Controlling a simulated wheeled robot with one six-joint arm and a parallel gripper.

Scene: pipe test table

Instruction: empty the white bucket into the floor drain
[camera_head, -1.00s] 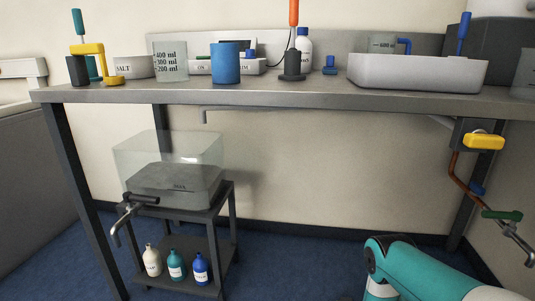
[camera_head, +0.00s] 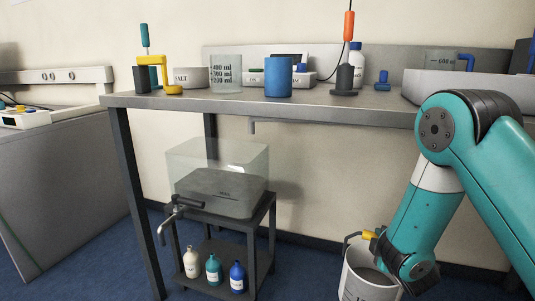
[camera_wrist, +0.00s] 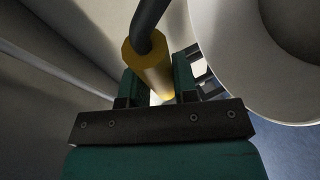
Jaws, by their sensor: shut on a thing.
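The white bucket (camera_head: 370,284) is at the lower right of the head view, in front of the table, roughly upright and cut off by the bottom edge. Its inside looks grey; I cannot tell what it contains. Its dark handle has a yellow grip (camera_head: 368,234). In the wrist view my gripper (camera_wrist: 158,78) is shut on this yellow grip (camera_wrist: 147,68), with a finger on either side. The bucket's pale rim and wall (camera_wrist: 228,55) show to the right there. The floor drain is not in view.
A metal table (camera_head: 330,110) holds a blue cup (camera_head: 278,77), a beaker (camera_head: 226,73) and a white tray (camera_head: 411,88). Below it, a clear tank (camera_head: 218,180) with a tap stands on a dark stand (camera_head: 262,222). A grey counter (camera_head: 60,180) stands left. Blue floor shows between.

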